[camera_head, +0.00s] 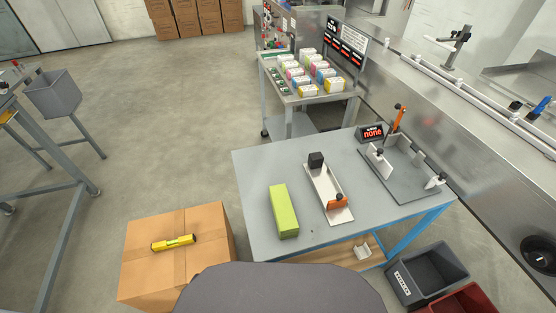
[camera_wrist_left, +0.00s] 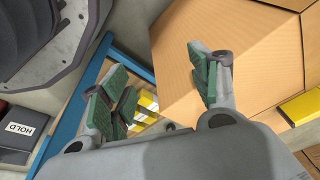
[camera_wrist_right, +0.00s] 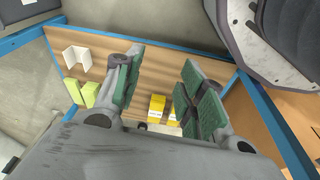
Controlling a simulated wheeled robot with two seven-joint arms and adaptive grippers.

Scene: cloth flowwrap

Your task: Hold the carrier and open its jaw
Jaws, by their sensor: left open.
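A long white carrier (camera_head: 322,184) lies on the grey table, with a black block (camera_head: 316,159) at its far end and an orange jaw piece (camera_head: 338,202) at its near end. I cannot tell from this view whether the jaw is open. My grippers do not show in the head view. In the left wrist view my left gripper (camera_wrist_left: 158,82) is open and empty, with a cardboard box beyond its fingers. In the right wrist view my right gripper (camera_wrist_right: 162,80) has its fingers apart and empty, above a wooden shelf. The carrier shows in neither wrist view.
A lime-green block (camera_head: 283,211) lies left of the carrier on the table (camera_head: 258,166). A grey fixture plate (camera_head: 405,180) with an orange handle (camera_head: 397,119) stands at right, by a display (camera_head: 372,133). A cardboard box (camera_head: 205,225) and dark bins (camera_head: 427,275) flank the table.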

